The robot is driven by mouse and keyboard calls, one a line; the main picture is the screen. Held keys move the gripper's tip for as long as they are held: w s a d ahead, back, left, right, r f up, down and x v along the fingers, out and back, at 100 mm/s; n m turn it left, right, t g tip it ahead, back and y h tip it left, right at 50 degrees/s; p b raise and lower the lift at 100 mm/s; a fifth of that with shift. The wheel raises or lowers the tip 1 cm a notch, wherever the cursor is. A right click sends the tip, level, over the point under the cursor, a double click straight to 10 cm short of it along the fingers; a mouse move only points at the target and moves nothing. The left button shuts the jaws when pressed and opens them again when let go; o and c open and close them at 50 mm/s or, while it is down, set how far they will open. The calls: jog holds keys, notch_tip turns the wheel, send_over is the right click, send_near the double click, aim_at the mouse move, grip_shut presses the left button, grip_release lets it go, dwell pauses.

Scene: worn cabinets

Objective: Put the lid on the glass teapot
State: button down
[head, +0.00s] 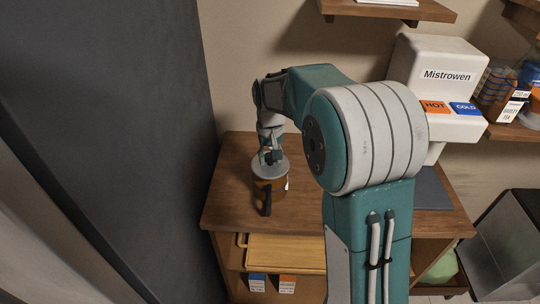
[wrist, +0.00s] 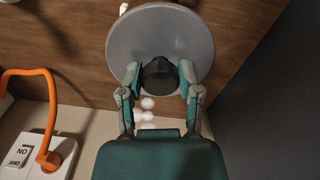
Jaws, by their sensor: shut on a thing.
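The glass teapot (head: 271,186) stands on the wooden cabinet top, with an amber-brown body and a dark handle pointing toward the front. The round grey lid (head: 268,171) is right over the teapot's top and looks roughly level. I cannot tell whether it is seated on the rim or slightly above it. My gripper (head: 271,156) comes down from above and is shut on the lid's dark knob. In the wrist view, the two fingers of my gripper (wrist: 160,84) close on both sides of the knob, and the lid (wrist: 185,35) hides the teapot.
A white dispenser (head: 435,60) with hot and cold labels stands right of my arm. A dark grey panel (head: 110,110) rises at the left. A wooden tray (head: 285,252) lies on the shelf below. The wooden top (head: 232,195) is clear around the teapot.

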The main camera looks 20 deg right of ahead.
jog(key=shift+f, duration=0.4)
jog(key=shift+c, duration=1)
grip_release()
notch_tip(320, 180, up, 12)
jog(key=s+r+t, duration=0.3)
jog(key=s+r, duration=0.1)
jog(key=s, duration=1)
jog(key=s+f+t, duration=0.2)
jog(key=s+f, duration=0.3)
jog(key=s, duration=0.8)
jog(key=shift+s+n+t, duration=0.15)
jog(key=shift+n+t, duration=0.15)
